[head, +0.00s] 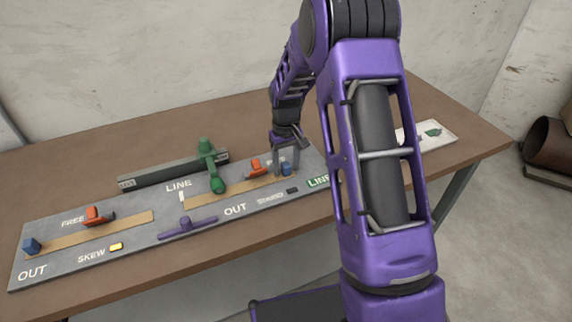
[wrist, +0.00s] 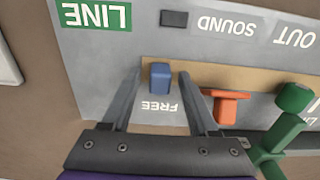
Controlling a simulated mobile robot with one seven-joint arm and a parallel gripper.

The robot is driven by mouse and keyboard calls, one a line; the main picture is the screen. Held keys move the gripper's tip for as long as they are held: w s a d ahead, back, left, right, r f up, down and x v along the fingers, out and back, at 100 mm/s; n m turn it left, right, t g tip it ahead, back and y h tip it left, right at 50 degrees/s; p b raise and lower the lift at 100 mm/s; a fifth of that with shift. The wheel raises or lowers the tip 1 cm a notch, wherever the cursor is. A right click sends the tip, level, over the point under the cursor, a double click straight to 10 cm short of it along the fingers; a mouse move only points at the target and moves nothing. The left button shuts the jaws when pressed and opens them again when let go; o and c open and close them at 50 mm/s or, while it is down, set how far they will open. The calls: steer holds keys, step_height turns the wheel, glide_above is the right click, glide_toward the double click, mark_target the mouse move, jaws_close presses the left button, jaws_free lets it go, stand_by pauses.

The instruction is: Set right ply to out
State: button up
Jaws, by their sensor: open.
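The grey board (head: 140,247) bears two tan strips. On the right strip (head: 215,194), a blue block (head: 286,169) sits at the right end, by the word FREE in the wrist view, where the block (wrist: 160,77) shows too. An orange piece (head: 255,167) stands beside it, also in the wrist view (wrist: 226,106). The right OUT label (wrist: 295,38) lies toward the strip's other end. My gripper (head: 286,160) is open. In the wrist view its fingers (wrist: 159,82) stand on either side of the blue block, with gaps; contact does not show.
A green lever (head: 217,184) crosses the board left of my gripper. A purple handle (head: 187,227) lies at the front edge. The left strip (head: 130,224) has a blue block (head: 32,246) and orange piece (head: 97,216). The SKEW lamp (head: 116,247) is yellow; the SOUND lamp (head: 292,191) is dark.

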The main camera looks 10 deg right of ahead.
steer(key=shift+c, duration=0.2)
jaws_close()
steer(key=shift+d, duration=0.1)
stand_by(1.0)
